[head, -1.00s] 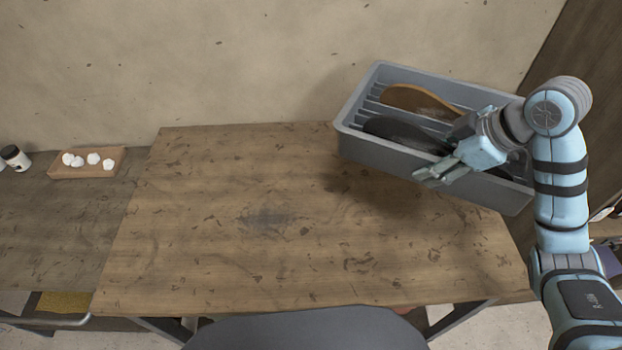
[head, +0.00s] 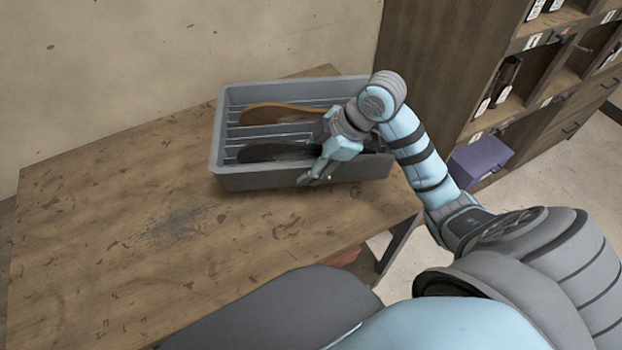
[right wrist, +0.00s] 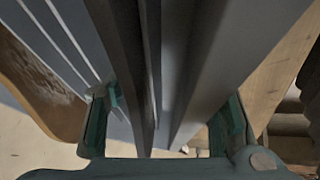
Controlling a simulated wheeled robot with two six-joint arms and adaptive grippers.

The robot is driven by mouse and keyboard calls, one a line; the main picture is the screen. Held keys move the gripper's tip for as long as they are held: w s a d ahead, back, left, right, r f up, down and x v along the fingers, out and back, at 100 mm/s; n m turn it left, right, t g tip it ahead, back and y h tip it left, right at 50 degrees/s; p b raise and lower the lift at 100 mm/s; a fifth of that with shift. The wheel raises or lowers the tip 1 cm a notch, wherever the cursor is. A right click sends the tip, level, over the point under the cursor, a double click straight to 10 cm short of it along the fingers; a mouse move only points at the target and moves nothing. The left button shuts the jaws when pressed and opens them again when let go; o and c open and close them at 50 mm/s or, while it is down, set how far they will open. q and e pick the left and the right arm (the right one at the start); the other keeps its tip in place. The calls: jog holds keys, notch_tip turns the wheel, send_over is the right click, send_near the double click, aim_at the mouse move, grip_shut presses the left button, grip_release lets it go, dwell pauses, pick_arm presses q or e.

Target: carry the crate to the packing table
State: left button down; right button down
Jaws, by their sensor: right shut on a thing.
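The grey crate (head: 240,180) is at the right part of the wooden table (head: 120,215) in the head view. My right gripper (head: 315,172) is shut on the crate's near wall. In the right wrist view the fingers (right wrist: 165,130) stand on either side of the grey crate wall (right wrist: 205,60), with the tan sole (right wrist: 35,80) to the left. I cannot tell whether the crate's underside touches the table. My left gripper is not in view.
A wooden shelf unit (head: 430,60) with labelled cubbies stands at the right, with a purple box (head: 480,158) low in it. A plain wall (head: 150,70) is behind the table. The table's left and front parts are clear. Bare floor (head: 570,160) shows at the right.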

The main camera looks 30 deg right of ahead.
notch_tip(320, 180, down, 5)
jog(key=shift+r+b, duration=0.15)
jog(key=shift+b, duration=0.4)
jog(key=c, duration=0.7)
grip_release()
jog(key=shift+s+r, duration=0.1)
jog(key=p+v, duration=0.2)
jog(key=v, duration=0.9)
jog(key=shift+d+p, duration=0.1)
jog(key=shift+p, duration=0.2)
jog(key=shift+s+d+r, duration=0.1)
jog(key=shift+s+r, duration=0.1)
jog(key=shift+r, duration=0.2)
